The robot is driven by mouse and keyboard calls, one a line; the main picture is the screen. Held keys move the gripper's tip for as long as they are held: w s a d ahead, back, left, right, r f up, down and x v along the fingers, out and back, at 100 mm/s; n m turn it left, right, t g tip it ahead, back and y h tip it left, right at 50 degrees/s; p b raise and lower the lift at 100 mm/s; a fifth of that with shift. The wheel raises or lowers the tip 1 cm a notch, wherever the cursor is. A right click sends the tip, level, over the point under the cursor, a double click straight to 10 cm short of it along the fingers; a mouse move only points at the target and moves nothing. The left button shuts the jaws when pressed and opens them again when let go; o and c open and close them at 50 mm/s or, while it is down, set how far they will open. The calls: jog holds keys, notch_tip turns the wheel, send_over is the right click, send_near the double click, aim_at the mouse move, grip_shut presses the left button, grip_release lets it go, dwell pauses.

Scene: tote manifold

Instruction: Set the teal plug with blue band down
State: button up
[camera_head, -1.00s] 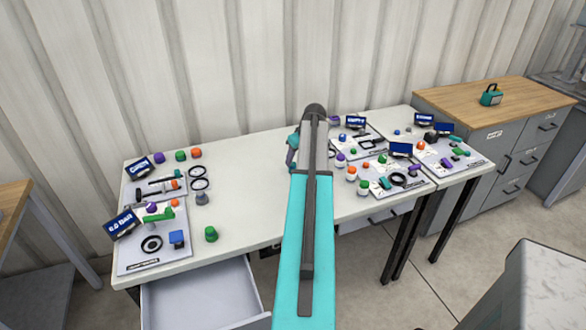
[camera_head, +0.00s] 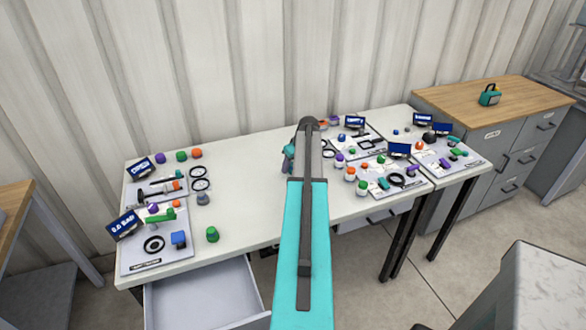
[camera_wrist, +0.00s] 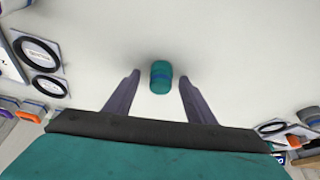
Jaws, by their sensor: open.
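The teal plug with the blue band (camera_wrist: 161,77) stands on the bare white tabletop in the wrist view, just past my fingertips and midway between them. My gripper (camera_wrist: 159,88) is open, with a clear gap on each side of the plug, so neither finger touches it. In the head view my arm covers the middle of the table, and the plug cannot be made out there. Part of my gripper (camera_head: 289,158) shows at the arm's far end, low over the table, but its fingers are unclear.
The white table (camera_head: 245,190) is clear around the plug. A left cluster has a panel (camera_head: 140,262), a green plug (camera_head: 212,234) and black rings. A right cluster has panels (camera_head: 425,183), screens and several coloured plugs. An open drawer (camera_head: 203,292) juts out at front left. A corrugated wall stands behind.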

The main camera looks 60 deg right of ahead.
dwell(0.3)
jog(key=c, duration=1.3)
jog(key=shift+o, duration=0.2)
jog(key=shift+r, duration=0.25)
jog(key=shift+r+b, duration=0.75)
jog(key=shift+r, duration=0.45)
jog(key=shift+s+a+r, duration=0.1)
jog(key=shift+s+r, duration=0.1)
jog(key=shift+r, duration=0.15)
jog(key=s+a+b, duration=0.1)
jog(key=s+a, duration=0.1)
jog(key=s, duration=0.2)
jog(key=s+a+b, duration=0.1)
jog(key=s+a, duration=0.1)
jog(key=s, duration=0.2)
jog(key=s+a+r+b, duration=0.1)
jog(key=s+a+b, duration=0.1)
jog(key=s, duration=0.2)
jog(key=shift+s+r, duration=0.1)
jog(key=shift+s, duration=0.25)
jog(key=shift+s+a+r, duration=0.15)
jog(key=shift+s+a, duration=0.05)
jog(key=shift+s, duration=0.6)
